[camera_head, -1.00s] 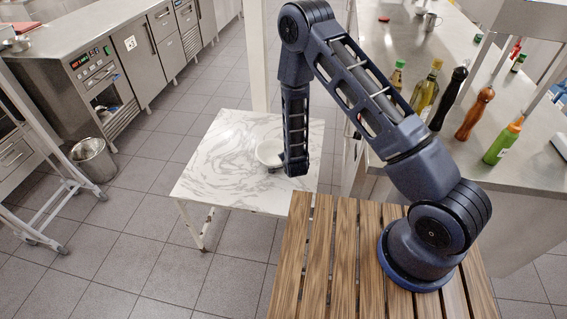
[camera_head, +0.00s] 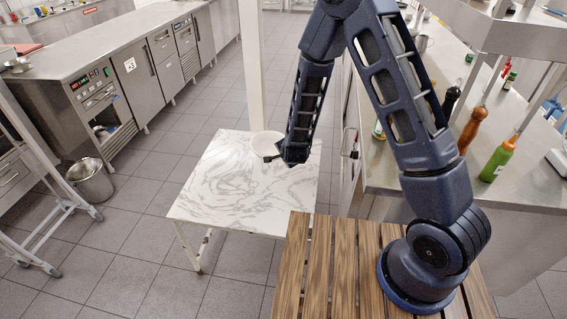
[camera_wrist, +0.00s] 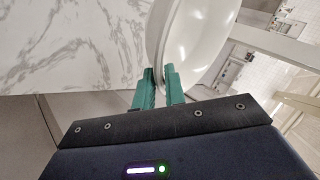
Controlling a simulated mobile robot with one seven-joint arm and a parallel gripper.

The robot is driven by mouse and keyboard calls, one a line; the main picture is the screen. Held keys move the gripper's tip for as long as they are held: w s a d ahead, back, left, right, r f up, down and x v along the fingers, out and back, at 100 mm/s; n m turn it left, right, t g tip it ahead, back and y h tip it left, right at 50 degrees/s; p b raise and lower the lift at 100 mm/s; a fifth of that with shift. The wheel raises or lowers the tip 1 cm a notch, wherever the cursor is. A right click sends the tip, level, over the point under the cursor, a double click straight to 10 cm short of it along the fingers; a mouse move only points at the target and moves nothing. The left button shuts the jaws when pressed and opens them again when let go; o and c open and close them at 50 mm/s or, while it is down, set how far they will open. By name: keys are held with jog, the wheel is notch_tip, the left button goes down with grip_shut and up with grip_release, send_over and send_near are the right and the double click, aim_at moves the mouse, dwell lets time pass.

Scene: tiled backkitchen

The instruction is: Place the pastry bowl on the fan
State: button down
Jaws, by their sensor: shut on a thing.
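The pastry bowl, a white round bowl (camera_head: 264,141), shows at the far edge of the marble-topped table (camera_head: 215,195) in the head view, partly behind my gripper (camera_head: 278,156). In the wrist view the bowl (camera_wrist: 208,35) fills the upper middle, its rim running down between the green fingertips of my gripper (camera_wrist: 159,84). My gripper is shut on the bowl's rim. The bowl appears to be held above the tabletop, though the gap under it is hard to judge. I cannot make out a fan in either view.
A wooden slatted surface (camera_head: 315,270) lies in front. A steel counter with bottles, including a green one (camera_head: 498,160), stands at the right. A white post (camera_head: 252,70) rises behind the table. A metal bin (camera_head: 90,182) stands on the floor at left. Most of the marble top is clear.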

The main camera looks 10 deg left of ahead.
jog(key=shift+r, duration=1.25)
